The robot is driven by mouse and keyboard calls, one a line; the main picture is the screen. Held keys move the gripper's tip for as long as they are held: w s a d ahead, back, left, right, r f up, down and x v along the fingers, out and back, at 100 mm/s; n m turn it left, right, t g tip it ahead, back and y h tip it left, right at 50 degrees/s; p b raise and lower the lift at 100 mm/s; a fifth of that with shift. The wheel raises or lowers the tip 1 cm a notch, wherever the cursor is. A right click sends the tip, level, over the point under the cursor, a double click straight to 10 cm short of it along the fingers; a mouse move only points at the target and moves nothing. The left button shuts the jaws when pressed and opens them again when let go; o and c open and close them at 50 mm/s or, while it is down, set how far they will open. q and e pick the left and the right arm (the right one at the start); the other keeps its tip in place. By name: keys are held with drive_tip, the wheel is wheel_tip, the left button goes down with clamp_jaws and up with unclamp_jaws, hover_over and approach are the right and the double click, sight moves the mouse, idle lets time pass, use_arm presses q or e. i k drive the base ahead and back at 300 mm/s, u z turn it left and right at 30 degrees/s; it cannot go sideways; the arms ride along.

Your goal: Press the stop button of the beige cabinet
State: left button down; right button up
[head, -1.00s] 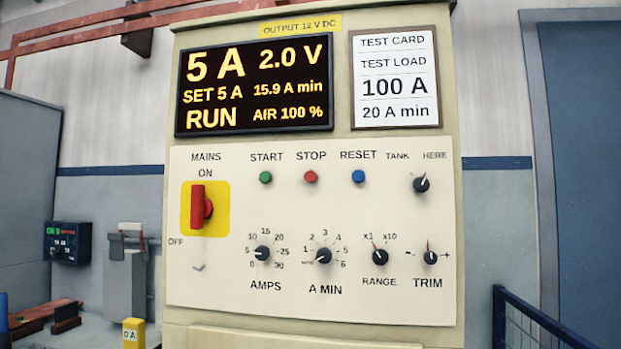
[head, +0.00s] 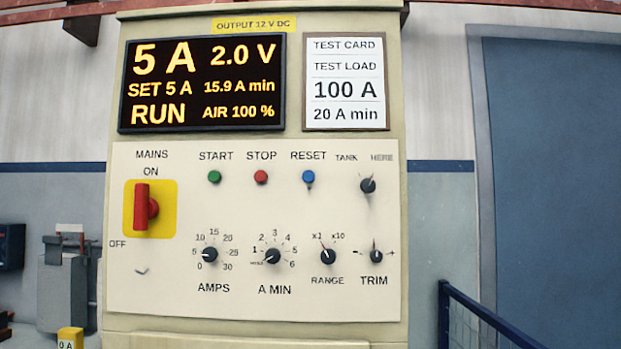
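The beige cabinet (head: 390,225) stands upright, facing me, in the middle of the head view. Its red stop button (head: 261,177) sits under the label STOP, between the green start button (head: 214,177) and the blue reset button (head: 308,176). The display (head: 203,84) reads 5 A, 2.0 V, SET 5 A, 15.9 A min, RUN and AIR 100 %. The red mains switch (head: 143,207) on its yellow plate points up to ON. Neither of my grippers shows in the view.
Below the buttons are the AMPS (head: 210,254), A MIN (head: 273,256), RANGE (head: 328,256) and TRIM (head: 376,256) knobs. A test card (head: 345,90) hangs at the upper right. A blue railing (head: 480,312) stands at the lower right, and a grey box (head: 62,290) at the left.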

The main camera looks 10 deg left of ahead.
sight(260, 176)
drive_tip(key=z, duration=1.35)
drive_tip(key=k, duration=0.7)
drive_tip(key=u, duration=1.1)
drive_tip(key=i, duration=0.5)
drive_tip(key=u, duration=0.05)
